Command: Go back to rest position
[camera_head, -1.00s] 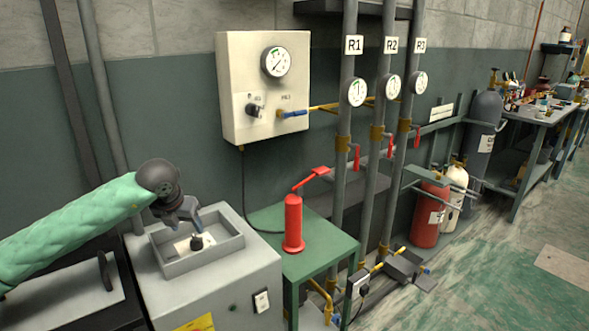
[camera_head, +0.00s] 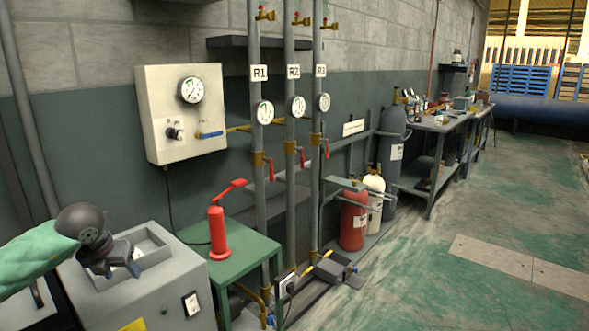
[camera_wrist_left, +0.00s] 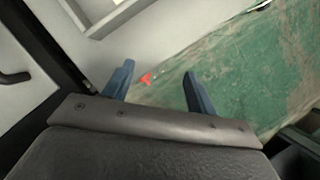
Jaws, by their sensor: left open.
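My left gripper (camera_head: 122,270) is at the lower left of the head view, on an arm in a green sleeve. It is beside the front of the grey cabinet's top tray. In the left wrist view its two blue-grey fingers (camera_wrist_left: 155,90) stand apart with nothing between them. A small red thing on the green floor shows beyond the fingers, too small to tell what it is. My right gripper is in neither view.
A grey cabinet (camera_head: 170,297) with a tray on top stands under the arm. A green table (camera_head: 255,257) holds a red hand pump (camera_head: 217,235). Pipes with gauges, a white panel (camera_head: 150,105) and gas cylinders line the wall. The floor (camera_head: 450,235) at right is open.

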